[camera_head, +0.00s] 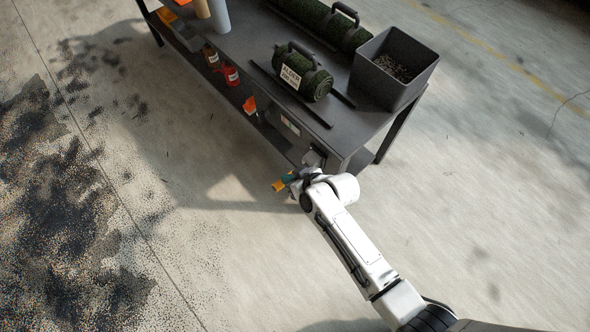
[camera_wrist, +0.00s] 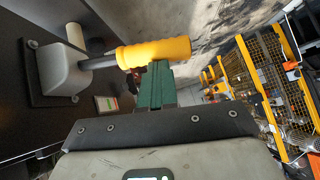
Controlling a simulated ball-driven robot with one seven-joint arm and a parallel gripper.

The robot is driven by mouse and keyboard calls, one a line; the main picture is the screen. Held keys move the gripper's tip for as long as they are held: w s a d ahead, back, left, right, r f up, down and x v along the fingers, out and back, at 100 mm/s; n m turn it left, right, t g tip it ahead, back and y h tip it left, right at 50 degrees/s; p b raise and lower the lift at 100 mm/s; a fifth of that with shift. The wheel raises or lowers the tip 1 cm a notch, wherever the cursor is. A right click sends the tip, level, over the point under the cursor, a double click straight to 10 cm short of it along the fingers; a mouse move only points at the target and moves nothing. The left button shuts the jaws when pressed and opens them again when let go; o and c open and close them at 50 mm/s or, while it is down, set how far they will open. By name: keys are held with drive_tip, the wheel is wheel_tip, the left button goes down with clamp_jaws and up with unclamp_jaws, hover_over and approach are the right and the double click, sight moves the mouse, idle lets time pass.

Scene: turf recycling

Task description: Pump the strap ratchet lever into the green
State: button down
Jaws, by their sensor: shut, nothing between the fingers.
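The strap ratchet lever has a yellow grip (camera_wrist: 155,52) on a dark shaft, running out from a grey housing (camera_wrist: 62,70) on a dark plate. In the head view the yellow grip (camera_head: 278,186) sticks out beside the bench's near end. A small white label with green and red marks (camera_wrist: 106,104) lies below the shaft; no pointer can be read. My gripper's green fingers (camera_wrist: 155,84) are closed together with nothing between them. Their tips are right at the grip's lower edge in the wrist view; I cannot tell whether they touch. My gripper (camera_head: 288,179) is small in the head view.
The dark bench (camera_head: 245,45) carries a strapped turf roll (camera_head: 303,72), a second roll (camera_head: 322,22) and a grey bin (camera_head: 395,67). Yellow fencing (camera_wrist: 275,75) shows at the wrist view's right.

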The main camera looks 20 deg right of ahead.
drive_tip(key=shift+s+a+f+b, duration=0.1)
drive_tip(key=shift+a+f+b, duration=0.15)
drive_tip(key=shift+f+b, duration=0.35)
drive_tip(key=shift+s+a+f+b, duration=0.1)
drive_tip(key=shift+a+f+b, duration=0.15)
drive_tip(key=shift+f, duration=0.65)
drive_tip(key=shift+a+f+b, duration=0.2)
drive_tip(key=shift+f+b, duration=0.25)
drive_tip(key=shift+f, duration=0.3)
drive_tip(key=shift+f, duration=0.15)
drive_tip(key=s+r+p, duration=0.5)
drive_tip(key=s+r, duration=0.2)
drive_tip(key=r, duration=0.4)
drive_tip(key=shift+s+d, duration=0.15)
drive_tip(key=shift+d, duration=0.05)
drive_tip(key=shift+r, duration=0.1)
